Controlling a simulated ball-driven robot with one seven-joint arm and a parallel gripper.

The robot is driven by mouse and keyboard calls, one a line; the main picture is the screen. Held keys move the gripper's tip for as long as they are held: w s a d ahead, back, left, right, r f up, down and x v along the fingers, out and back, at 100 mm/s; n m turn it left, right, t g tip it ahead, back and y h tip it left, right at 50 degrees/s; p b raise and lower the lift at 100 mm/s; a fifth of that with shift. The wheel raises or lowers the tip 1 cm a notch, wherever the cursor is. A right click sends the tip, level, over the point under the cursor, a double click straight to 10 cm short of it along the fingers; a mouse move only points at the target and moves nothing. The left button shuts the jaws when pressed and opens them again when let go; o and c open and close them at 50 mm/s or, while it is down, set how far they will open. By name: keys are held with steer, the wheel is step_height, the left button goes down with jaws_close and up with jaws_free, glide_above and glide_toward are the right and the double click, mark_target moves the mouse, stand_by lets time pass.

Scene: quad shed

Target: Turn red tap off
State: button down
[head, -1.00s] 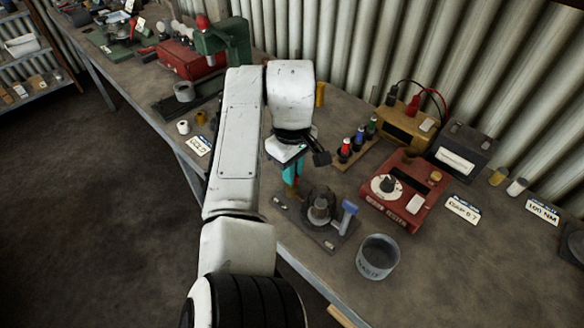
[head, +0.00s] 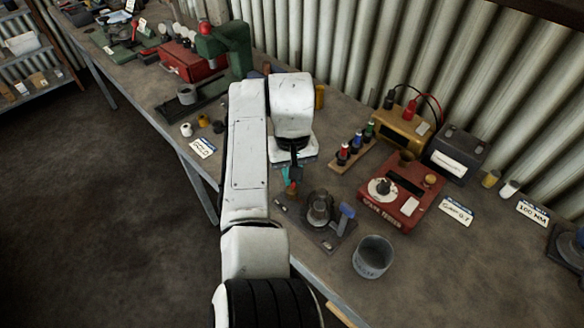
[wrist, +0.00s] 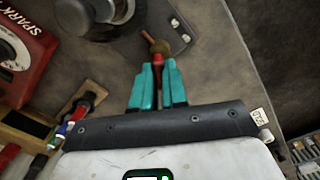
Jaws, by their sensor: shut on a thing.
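On the same plate (head: 327,241) stand a grey round body (head: 319,209) and a blue-handled tap (head: 347,211). The lower part of the red tap is partly hidden.
A grey metal cup (head: 373,257) stands in front of the plate. A red spark tester box (head: 403,190) is to its right. A rack of coloured bottles (head: 356,147) stands behind, near my gripper. Bare bench lies at the right front.

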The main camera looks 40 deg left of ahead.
steer(key=m+p, duration=0.1)
steer(key=m, duration=0.5)
steer(key=shift+r, duration=0.1)
steer(key=m+p, duration=0.1)
steer(key=m, duration=0.4)
steer(key=shift+m, duration=0.5)
steer(key=c, duration=1.2)
jaws_free()
steer(key=shift+o, duration=0.2)
step_height(320, 180, up, 11)
steer(key=b, duration=0.1)
steer(key=shift+b, duration=0.4)
steer(key=shift+f, duration=0.2)
